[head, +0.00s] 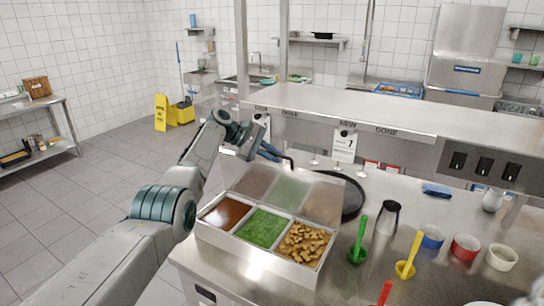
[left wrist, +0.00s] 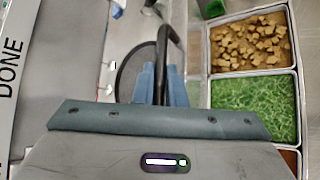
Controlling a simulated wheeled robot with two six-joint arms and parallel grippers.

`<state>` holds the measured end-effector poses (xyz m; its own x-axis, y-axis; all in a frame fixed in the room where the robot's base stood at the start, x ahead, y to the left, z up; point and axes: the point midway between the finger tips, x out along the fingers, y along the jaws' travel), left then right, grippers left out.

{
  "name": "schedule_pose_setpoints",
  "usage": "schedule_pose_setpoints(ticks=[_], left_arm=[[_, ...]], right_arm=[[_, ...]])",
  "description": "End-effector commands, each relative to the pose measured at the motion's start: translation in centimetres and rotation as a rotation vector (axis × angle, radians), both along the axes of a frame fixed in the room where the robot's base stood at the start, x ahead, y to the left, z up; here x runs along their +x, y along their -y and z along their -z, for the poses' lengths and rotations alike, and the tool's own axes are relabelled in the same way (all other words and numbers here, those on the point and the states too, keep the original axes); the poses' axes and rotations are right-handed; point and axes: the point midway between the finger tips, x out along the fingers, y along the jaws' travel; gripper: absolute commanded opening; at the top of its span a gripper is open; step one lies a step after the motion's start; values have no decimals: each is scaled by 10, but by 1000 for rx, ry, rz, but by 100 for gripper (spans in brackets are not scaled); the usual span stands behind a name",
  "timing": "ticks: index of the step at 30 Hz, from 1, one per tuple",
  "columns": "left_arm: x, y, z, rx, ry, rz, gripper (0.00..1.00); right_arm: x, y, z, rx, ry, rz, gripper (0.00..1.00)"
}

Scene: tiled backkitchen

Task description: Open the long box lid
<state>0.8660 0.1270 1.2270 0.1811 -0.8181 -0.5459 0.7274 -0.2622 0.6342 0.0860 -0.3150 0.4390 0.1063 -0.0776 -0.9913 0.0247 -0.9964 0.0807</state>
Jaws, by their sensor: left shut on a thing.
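The long box (head: 262,262) is a steel bin on the counter with three compartments of brown sauce, green herbs and brown chunks. In the left wrist view its rim (left wrist: 254,71) shows at the right. Its see-through lid (head: 287,190) stands raised at the back edge, tilted up off the compartments, with the contents showing faintly in it. My left gripper (head: 270,152) is above the lid's upper edge, shut on the dark lid handle (head: 287,160). In the left wrist view the blue fingers (left wrist: 162,72) close around the black handle bar (left wrist: 168,38). My right gripper is not in view.
A black round pan (head: 350,197) lies behind the lid. A raised steel shelf (head: 380,112) runs behind.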

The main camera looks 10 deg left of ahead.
Motion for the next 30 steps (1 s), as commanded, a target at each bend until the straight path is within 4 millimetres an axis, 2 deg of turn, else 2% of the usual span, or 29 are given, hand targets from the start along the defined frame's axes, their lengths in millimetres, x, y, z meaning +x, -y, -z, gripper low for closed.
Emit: schedule_pose_setpoints(ticks=[20,21,24,30], left_arm=[[1,1,2,0,-2,-1,0],[1,1,2,0,-2,-1,13],[1,1,1,0,-2,-1,32],[1,1,2,1,-3,0,32]], right_arm=[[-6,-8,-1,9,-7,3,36],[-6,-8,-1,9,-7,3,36],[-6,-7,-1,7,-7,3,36],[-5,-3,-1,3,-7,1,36]])
